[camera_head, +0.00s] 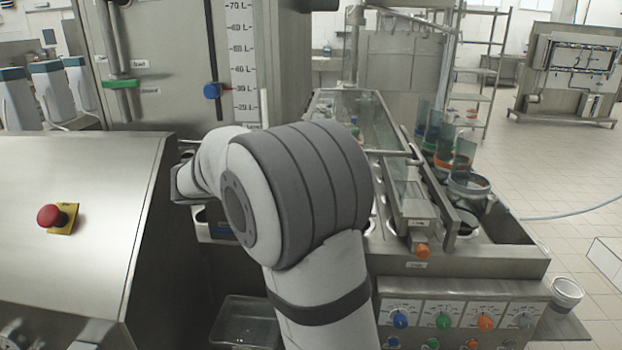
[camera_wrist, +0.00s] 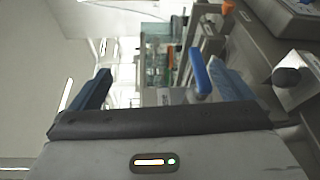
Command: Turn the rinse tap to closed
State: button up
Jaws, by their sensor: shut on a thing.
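My gripper (camera_wrist: 165,92) shows in the wrist view with its two blue fingers, one at each side. A blue lever (camera_wrist: 200,70), which looks like a tap handle, stands between them close to the right finger, and the gripper is shut on it. The exact contact is hard to see, and I cannot read a label that names it the rinse tap. In the head view my arm hides the gripper and whatever it holds.
A steel housing with a red button (camera_head: 50,215) stands at left. A tank with a blue slider (camera_head: 212,90) and a green handle (camera_head: 121,83) is behind my arm. The filler line with cups (camera_head: 465,150) and a knob panel (camera_head: 450,317) lies at right. Tiled floor (camera_head: 570,180) is open beyond.

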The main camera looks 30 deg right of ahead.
jog(key=shift+w+a+r, duration=0.1)
jog(key=shift+a+r, duration=0.35)
jog(key=shift+r, duration=0.2)
jog(key=shift+a, duration=0.85)
jog(key=c, duration=1)
jog(key=v, duration=0.3)
jog(key=shift+a+f, duration=0.35)
jog(key=shift+c, duration=0.2)
jog(key=shift+f+p, duration=0.1)
jog(key=shift+p, duration=0.2)
